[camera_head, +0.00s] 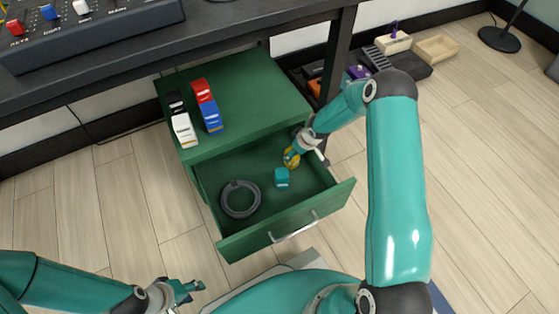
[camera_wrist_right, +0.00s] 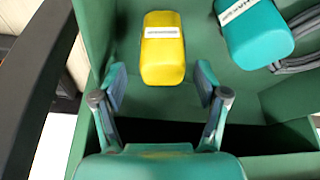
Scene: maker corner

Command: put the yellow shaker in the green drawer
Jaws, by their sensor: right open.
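The yellow shaker (camera_head: 291,158) is inside the open green drawer (camera_head: 262,238), towards its back right. In the right wrist view the yellow shaker (camera_wrist_right: 163,58) shows its pale label against the green drawer floor. My right gripper (camera_wrist_right: 161,78) is open, its fingers apart on either side of the shaker's near end, with no grip visible. In the head view the right gripper (camera_head: 298,148) partly hides the shaker. My left gripper (camera_head: 190,289) is open and empty, low in the picture, in front of the drawer and outside it.
The drawer also holds a teal shaker (camera_head: 282,177) and a grey coil (camera_head: 240,199). A dark table leg (camera_head: 338,75) rises beside the cabinet.

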